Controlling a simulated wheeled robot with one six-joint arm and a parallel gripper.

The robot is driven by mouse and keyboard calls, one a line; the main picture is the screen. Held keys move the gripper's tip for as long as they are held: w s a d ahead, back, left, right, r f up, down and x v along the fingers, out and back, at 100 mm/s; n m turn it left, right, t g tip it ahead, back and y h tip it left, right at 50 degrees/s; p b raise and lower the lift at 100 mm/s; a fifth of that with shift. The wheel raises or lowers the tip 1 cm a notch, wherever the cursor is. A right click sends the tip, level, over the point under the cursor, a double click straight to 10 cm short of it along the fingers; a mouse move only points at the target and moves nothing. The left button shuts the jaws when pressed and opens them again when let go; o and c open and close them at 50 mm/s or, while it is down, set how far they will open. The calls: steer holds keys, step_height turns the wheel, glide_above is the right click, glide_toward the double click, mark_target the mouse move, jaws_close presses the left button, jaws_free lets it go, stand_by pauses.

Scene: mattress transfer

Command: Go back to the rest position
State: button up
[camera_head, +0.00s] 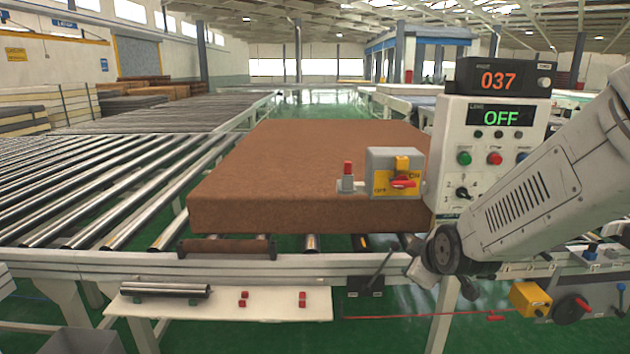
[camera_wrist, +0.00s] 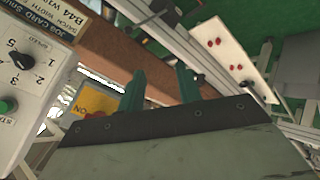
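My gripper (camera_wrist: 160,84) shows in the wrist view as two dark green fingers standing apart with nothing held between them. It is not seen in the head view, where only my arm enters from the right and passes in front of the control panel's lower right. A brown mattress (camera_head: 290,170) lies flat on the rollers in the middle of the head view. A brown strip, probably its side, runs behind the fingers in the wrist view (camera_wrist: 110,40). The control panel (camera_head: 480,150) reads "037" and "OFF". Part of a panel with a dial shows at the left of the wrist view (camera_wrist: 30,70).
A grey switch box (camera_head: 395,160) with a red handle stands before the mattress. A roller conveyor (camera_head: 90,180) fills the left. Green floor shows below.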

steer(key=s+d+r+m+g, duration=0.1)
steer(key=s+r+m+g, duration=0.1)
steer(key=s, duration=0.8)
steer(key=s+d+r+m+g, duration=0.1)
steer(key=s+r+m+g, duration=0.2)
steer(key=s, duration=0.7)
steer(key=s+d+r+m+g, duration=0.2)
steer(key=s+r+m+g, duration=0.1)
steer(key=s, duration=0.8)
steer(key=r+m, duration=0.1)
steer(key=m, duration=0.1)
steer(key=shift+m+h, duration=0.3)
steer(key=shift+o, duration=0.2)
steer(key=shift+s+g, duration=0.1)
steer(key=shift+g, duration=0.2)
